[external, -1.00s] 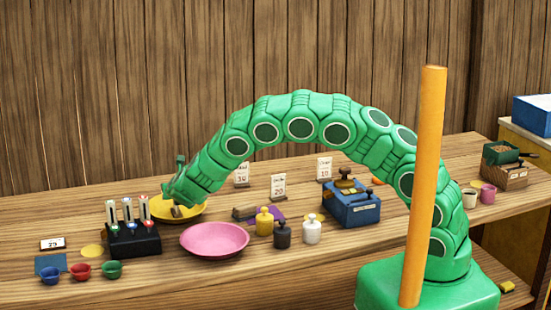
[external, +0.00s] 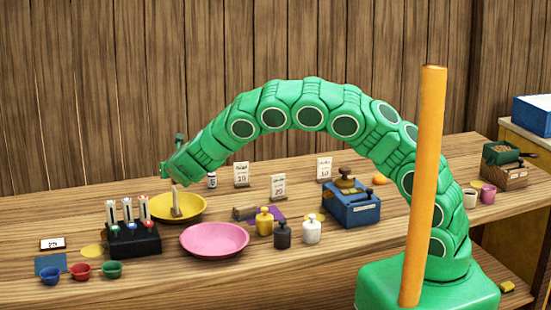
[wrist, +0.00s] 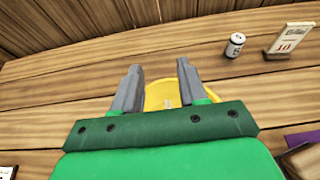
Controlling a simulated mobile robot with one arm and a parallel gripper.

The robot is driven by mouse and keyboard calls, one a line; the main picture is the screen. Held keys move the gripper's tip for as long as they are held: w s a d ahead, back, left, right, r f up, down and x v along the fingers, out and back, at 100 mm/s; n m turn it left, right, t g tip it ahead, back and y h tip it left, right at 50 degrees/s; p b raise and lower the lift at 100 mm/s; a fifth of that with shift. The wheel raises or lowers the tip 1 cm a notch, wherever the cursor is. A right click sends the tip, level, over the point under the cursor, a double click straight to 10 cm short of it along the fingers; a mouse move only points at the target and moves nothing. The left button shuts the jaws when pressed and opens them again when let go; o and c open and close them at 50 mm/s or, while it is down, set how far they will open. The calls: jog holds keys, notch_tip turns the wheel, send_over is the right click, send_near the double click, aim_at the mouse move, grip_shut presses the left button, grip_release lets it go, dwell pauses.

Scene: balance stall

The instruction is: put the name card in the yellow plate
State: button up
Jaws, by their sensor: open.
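The yellow plate (external: 190,212) stands on the counter behind the pink plate, and part of it shows between my fingers in the wrist view (wrist: 158,92). My gripper (wrist: 158,68) is open, its two grey fingers apart over the plate. In the external view my gripper (external: 175,185) is above the plate. A pale narrow piece (external: 177,211) shows in the plate below it, and a small pale patch shows there in the wrist view. I cannot tell whether this is the name card. A small dark-framed card (external: 52,243) lies at the counter's left.
A black stand (external: 134,241) with several upright pieces is left of the plate. The pink plate (external: 214,238) is in front. A small white canister (wrist: 235,45) and a numbered card (wrist: 288,40) stand to the right. Small bowls sit at the front left.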

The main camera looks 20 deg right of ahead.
jog(key=shift+r, duration=0.1)
dwell(0.3)
